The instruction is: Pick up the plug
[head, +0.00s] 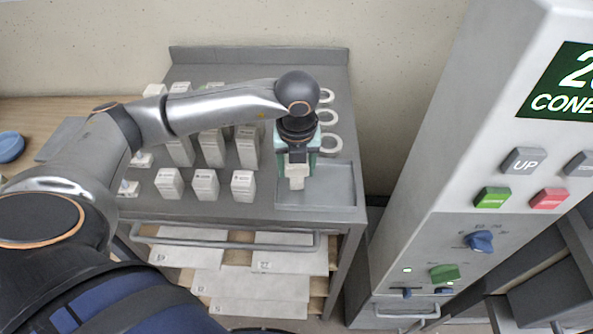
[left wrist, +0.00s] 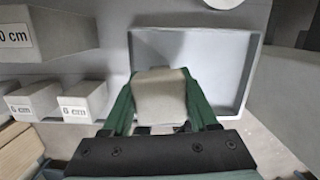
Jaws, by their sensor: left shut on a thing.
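The plug (head: 296,182) is a small pale grey-white block with a narrower lower end in the head view. My left gripper (head: 297,158) points down over the left part of a shallow grey tray and is shut on the plug. In the left wrist view the plug (left wrist: 159,97) sits between the two green fingers, its blunt face towards the camera. The grey tray (left wrist: 247,68) shows behind it. I cannot tell whether the plug touches the tray. My right gripper is not in view.
Several pale labelled posts (head: 205,185) stand in rows left of the gripper on the grey cart top. White rings (head: 331,143) lie behind the tray. A tall control cabinet (head: 440,200) stands at right. The right part of the tray (head: 340,188) is clear.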

